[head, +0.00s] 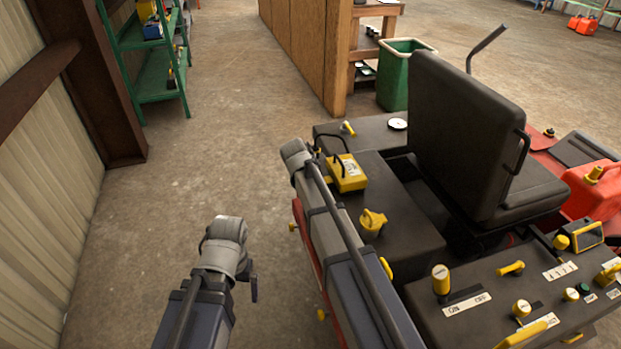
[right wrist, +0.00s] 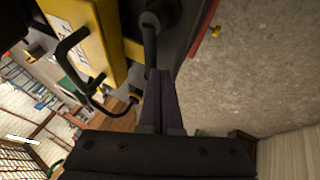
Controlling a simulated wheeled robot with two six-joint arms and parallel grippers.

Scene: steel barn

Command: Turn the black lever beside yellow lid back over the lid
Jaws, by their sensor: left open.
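The yellow lid (head: 348,174) is a small box-like cover on the dark top of the red machine; it also fills the upper left of the right wrist view (right wrist: 105,45). It has a black handle. The black lever (right wrist: 150,45) runs from a dark round hub beside the lid to the fingertips of my right gripper (right wrist: 157,78). These fingers look close together and touch or overlap the lever; a grip on it is not clear. In the head view my right arm hides them. My left gripper (head: 252,287) is open and empty, left of the machine.
A yellow knob (head: 372,222) stands nearer me, and a black seat (head: 465,130) rises to the right. A panel (head: 470,318) with yellow knobs is at front right. A green bin (head: 398,80) stands behind. The concrete floor (head: 170,205) to the left is clear.

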